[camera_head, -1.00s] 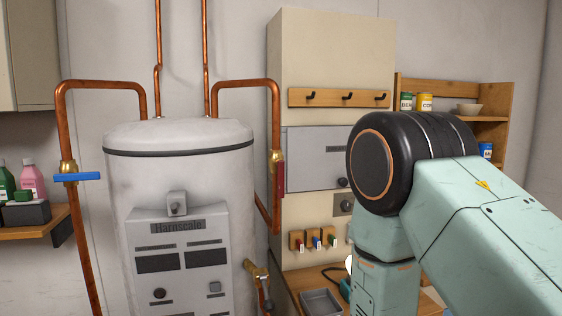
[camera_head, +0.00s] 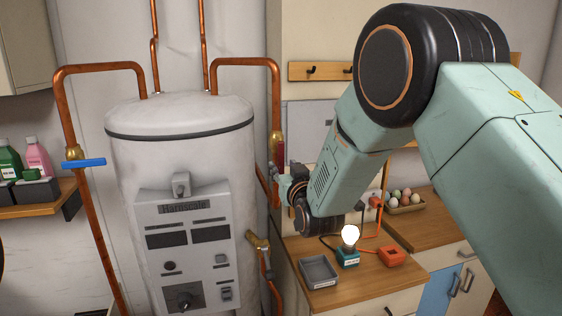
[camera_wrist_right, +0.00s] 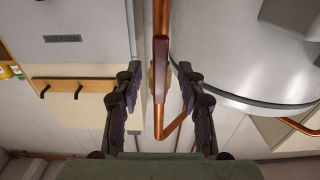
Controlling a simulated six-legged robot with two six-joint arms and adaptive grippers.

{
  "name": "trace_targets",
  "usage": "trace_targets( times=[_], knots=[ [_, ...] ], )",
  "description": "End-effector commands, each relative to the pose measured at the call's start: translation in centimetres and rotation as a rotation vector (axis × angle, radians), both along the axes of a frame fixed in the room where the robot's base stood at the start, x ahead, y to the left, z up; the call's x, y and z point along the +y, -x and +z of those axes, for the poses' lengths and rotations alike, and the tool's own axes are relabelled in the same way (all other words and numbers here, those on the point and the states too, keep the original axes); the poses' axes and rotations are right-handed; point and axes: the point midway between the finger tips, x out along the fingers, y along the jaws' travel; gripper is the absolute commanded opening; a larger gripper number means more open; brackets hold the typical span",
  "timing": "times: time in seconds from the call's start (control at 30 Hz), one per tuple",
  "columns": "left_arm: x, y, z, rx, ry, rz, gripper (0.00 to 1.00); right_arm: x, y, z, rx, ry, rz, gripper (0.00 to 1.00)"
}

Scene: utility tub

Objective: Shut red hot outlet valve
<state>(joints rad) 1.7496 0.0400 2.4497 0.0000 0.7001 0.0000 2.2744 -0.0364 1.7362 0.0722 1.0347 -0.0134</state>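The red hot outlet valve (camera_head: 280,148) is on the copper pipe at the tank's right side. Its red lever lies along the upright pipe; in the right wrist view the lever (camera_wrist_right: 160,70) shows upright in front of a brass body. My right gripper (camera_head: 279,174) is just below the valve in the head view, small and partly hidden by its wrist. In the wrist view its two fingers (camera_wrist_right: 160,92) are spread wide, one on each side of the lever, empty and with gaps to it. Depth to the lever is unclear. My left gripper is not in view.
The white tank (camera_head: 180,125) stands left of my right arm. A blue lever (camera_head: 83,163) lies across the left pipe. A lit bulb (camera_head: 350,236), a grey tray (camera_head: 319,271) and an orange box (camera_head: 391,257) are on the bench below my right forearm.

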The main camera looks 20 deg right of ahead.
Motion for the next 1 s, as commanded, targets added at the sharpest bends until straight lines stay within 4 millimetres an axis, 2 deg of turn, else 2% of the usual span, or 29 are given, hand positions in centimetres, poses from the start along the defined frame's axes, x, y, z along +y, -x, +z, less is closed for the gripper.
trace_targets(
  times=[0.1,0.3,0.7,1.0],
  knots=[
    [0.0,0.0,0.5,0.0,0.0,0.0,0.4,-0.1,-1.5,0.1,0.001,0.0,0.0,0.4],
    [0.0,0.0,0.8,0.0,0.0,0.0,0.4,-0.1,-3.0,0.0,0.002,0.0,0.0,0.4],
    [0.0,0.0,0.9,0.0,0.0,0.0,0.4,-0.1,-3.4,-0.1,0.002,0.0,0.0,0.4],
    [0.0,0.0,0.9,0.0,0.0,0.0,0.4,-0.1,-3.4,-0.1,0.002,0.0,0.0,0.14]
  ],
)
